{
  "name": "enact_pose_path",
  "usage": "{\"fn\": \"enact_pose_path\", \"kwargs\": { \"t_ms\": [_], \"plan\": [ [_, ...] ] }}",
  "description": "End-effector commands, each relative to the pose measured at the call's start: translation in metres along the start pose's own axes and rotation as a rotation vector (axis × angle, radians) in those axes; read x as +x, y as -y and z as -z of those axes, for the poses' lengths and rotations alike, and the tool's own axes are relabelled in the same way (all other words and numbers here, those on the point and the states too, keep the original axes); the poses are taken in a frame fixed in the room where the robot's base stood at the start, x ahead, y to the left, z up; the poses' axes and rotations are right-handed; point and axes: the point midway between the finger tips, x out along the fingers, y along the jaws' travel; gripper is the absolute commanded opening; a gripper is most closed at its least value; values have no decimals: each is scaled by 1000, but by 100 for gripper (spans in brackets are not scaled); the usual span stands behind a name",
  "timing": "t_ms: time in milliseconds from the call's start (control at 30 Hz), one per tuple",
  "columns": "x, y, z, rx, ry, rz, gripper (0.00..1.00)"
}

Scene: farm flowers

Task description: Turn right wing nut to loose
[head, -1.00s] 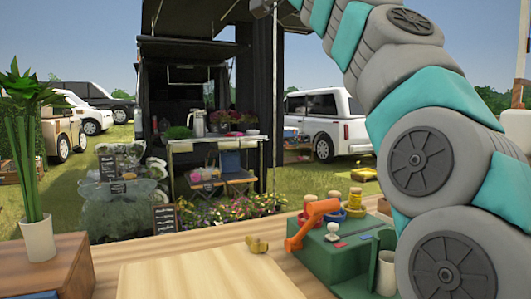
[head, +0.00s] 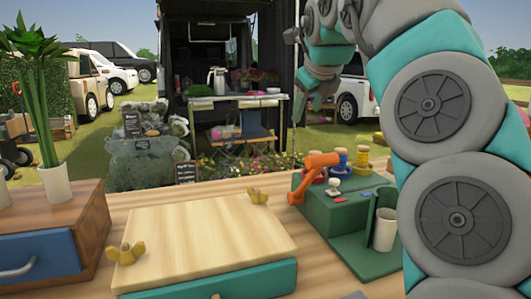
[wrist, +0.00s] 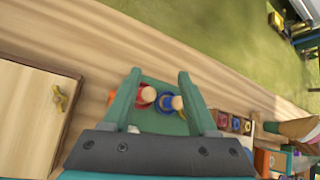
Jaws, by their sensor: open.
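The right wing nut (head: 258,196) is brass-coloured and sits at the far right corner of a pale wooden board (head: 200,240). The left wing nut (head: 127,253) sits at the board's front left. In the wrist view one wing nut (wrist: 60,98) shows on the board, left of my gripper (wrist: 158,76). My gripper is open and empty, its two green fingers apart. In the head view my gripper (head: 311,101) is high, above and to the right of the right wing nut, not touching it.
A green box (head: 340,205) with an orange handle (head: 318,160) and coloured spools (head: 340,158) stands right of the board. A wooden drawer unit (head: 60,235) and potted plant (head: 57,185) stand left. A teal drawer front (head: 225,285) lies below the board.

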Motion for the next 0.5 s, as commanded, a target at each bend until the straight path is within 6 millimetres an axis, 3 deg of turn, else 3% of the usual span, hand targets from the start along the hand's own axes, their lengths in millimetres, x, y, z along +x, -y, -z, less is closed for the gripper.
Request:
{"fn": "enact_pose_path", "kwargs": {
  "t_ms": [33, 100, 200, 333, 500],
  "plan": [
    [2, -31, 8, -7, -42, -97, 58],
    [1, -72, 22, -21, -107, -226, 58],
    [-6, -115, 38, -49, -177, -364, 58],
    [-16, -144, 50, -76, -229, -463, 58],
    [-19, -153, 54, -86, -244, -493, 58]
  ]
}}
